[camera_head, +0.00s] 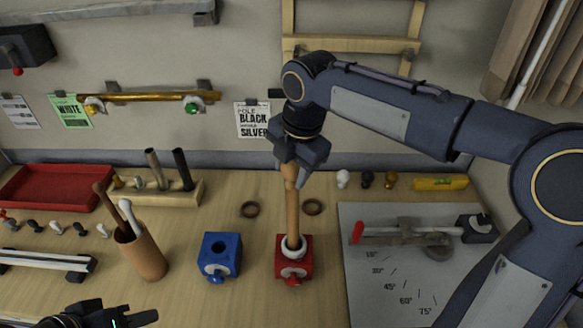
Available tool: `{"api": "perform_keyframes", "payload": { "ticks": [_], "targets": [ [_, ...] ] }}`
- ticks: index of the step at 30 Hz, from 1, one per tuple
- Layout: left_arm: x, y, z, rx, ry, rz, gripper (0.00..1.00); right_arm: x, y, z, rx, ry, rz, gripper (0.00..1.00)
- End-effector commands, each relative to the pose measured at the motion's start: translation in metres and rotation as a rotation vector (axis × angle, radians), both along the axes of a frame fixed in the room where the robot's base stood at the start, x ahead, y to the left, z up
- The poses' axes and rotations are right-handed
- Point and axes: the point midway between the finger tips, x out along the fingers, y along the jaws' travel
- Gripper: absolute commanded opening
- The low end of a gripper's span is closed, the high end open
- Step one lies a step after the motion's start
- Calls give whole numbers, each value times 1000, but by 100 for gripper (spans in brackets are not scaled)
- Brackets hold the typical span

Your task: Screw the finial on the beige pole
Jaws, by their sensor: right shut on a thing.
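A tan wooden pole (292,215), the beige one, stands upright in a red clamp block (293,265), with a white ring around its foot. My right gripper (292,168) is above it, pointing down and shut on a rounded tan piece at the pole's top, which looks like the finial. The fingers hide most of this piece, so I cannot tell whether it is seated on the pole. My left gripper (125,318) is at the bottom left edge, partly cut off and away from the pole; its jaw opening is unclear.
A blue clamp block (219,257) stands left of the red one. A brown cup (142,258) holds rods. A wooden rack (160,192), red tray (60,187) and small finials lie behind. A grey angle board (390,275) is at right.

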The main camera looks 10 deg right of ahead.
Motion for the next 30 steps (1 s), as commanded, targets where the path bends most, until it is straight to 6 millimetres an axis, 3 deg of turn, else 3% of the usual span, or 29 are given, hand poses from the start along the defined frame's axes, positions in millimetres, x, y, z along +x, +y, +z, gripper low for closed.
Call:
{"api": "perform_keyframes", "payload": {
  "ticks": [21, 30],
  "targets": [
    [0, 0, 13, 0, 0, 0, 36, 0, 0, 1, 0, 1, -1129, 22],
    [0, 0, 13, 0, 0, 0, 36, 0, 0, 1, 2, 1, -1195, 22]
  ]
}}
